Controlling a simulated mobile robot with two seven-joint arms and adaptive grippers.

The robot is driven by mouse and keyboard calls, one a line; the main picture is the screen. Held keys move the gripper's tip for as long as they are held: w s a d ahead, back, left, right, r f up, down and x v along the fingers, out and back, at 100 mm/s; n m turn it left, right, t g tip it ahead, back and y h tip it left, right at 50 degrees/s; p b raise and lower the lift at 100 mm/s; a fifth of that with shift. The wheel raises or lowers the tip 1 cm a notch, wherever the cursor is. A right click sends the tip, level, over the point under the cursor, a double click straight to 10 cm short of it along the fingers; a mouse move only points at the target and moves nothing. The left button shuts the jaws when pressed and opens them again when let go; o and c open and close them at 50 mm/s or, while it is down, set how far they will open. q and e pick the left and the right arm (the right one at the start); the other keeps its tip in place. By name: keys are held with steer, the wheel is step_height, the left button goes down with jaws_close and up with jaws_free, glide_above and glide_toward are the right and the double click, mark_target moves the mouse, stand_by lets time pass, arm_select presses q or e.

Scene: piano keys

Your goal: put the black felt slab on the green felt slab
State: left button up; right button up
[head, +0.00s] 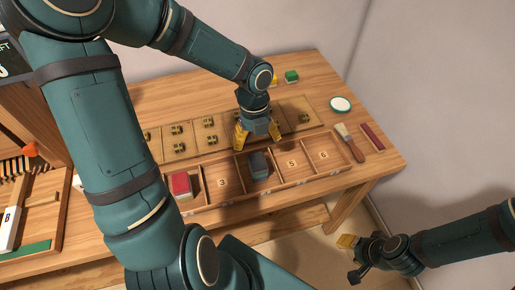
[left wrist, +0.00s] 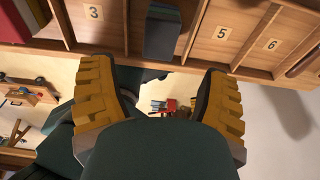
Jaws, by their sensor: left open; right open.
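A dark slate-coloured slab (head: 259,165), the only blackish one I see, stands in the tray compartment between 3 and 5. The left wrist view shows it too (left wrist: 162,35). My left gripper (head: 258,135) is open and empty just behind and above that compartment; in the left wrist view the slab lies ahead between its spread yellow fingers (left wrist: 157,75). A small green block (head: 291,76) lies at the back of the table; I cannot tell whether it is the green felt slab. My right gripper (head: 350,257) is open and empty, low beyond the table's front right edge.
The divided wooden tray (head: 223,182) also holds red slabs (head: 181,184). Behind it is a board (head: 290,107) with several small brass pieces. A brush (head: 350,143), a dark red bar (head: 373,137) and a round white-rimmed dish (head: 340,104) lie right. A green strip (head: 25,250) lies far left.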

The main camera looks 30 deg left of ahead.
arm_select(q)
steer(key=r, duration=0.2)
steer(key=r+p, duration=0.1)
steer(key=r, duration=0.1)
steer(key=shift+w+a, duration=0.2)
stand_by(0.4)
